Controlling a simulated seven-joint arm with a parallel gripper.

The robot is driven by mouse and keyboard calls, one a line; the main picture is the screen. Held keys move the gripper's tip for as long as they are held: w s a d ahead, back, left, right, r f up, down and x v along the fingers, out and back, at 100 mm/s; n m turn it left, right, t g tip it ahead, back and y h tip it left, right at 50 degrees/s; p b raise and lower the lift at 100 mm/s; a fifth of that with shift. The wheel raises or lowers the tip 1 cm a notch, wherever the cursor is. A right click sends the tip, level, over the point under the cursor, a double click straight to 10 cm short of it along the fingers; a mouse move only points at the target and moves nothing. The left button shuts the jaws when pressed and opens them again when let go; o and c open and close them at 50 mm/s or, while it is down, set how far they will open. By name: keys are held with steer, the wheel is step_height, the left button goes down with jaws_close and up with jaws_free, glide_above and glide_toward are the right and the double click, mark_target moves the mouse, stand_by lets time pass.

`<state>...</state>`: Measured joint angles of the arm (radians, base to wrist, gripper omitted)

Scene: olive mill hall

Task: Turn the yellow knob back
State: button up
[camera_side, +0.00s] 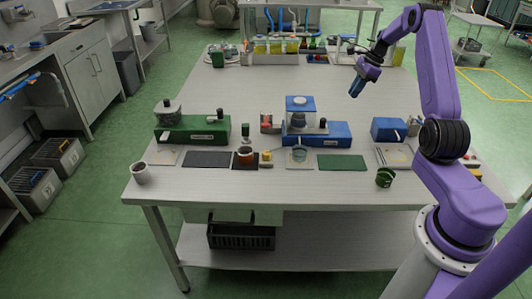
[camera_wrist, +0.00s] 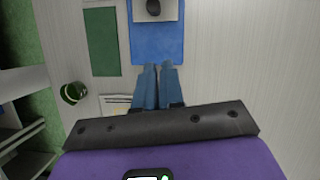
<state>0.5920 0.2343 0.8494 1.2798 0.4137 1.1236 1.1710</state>
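A small yellow knob-like piece (camera_side: 267,156) sits near the front edge of the table, just right of a dark brown jar (camera_side: 246,158). Its turn position is too small to read. My gripper (camera_side: 355,93) hangs above the table, well behind and to the right of the yellow piece. In the wrist view its two blue fingers (camera_wrist: 158,66) are close together with nothing seen between them.
A green machine (camera_side: 183,134) and a blue machine (camera_side: 342,133) stand along the front, with a blue box (camera_side: 388,127) to their right. A green mat (camera_side: 342,162) and green cup (camera_side: 385,178) lie in front. A bottle rack stands at the back. The table's middle is clear.

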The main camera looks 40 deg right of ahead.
steer(key=o, duration=0.5)
steer(key=shift+w+a, duration=0.15)
steer(key=shift+a, duration=0.1)
steer(key=o, duration=0.3)
steer(key=w+a+n+g, duration=0.1)
steer(key=w+a+n, duration=0.2)
steer(key=a+n, duration=0.3)
steer(key=shift+w+r, duration=0.2)
steer(key=shift+w, duration=0.1)
steer(key=w+a+n, duration=0.1)
steer(key=a+n, duration=0.2)
steer(key=w+a+n, duration=0.1)
steer(key=a+n, duration=0.2)
steer(key=w+a+n+g+h, duration=0.1)
steer(key=a+n, duration=0.2)
steer(key=shift+w+r, duration=0.25)
steer(key=shift+w, duration=0.05)
steer(key=w+a+n+h, duration=0.1)
steer(key=w+a+n, duration=0.1)
steer(key=a+n, duration=0.7)
steer(key=r+n+h, duration=0.1)
steer(key=n, duration=0.7)
glide_above(266, 152)
steer(key=shift+g, duration=0.4)
step_height(266, 152, down, 17)
steer(key=shift+s+a, duration=0.1)
steer(key=c, duration=1)
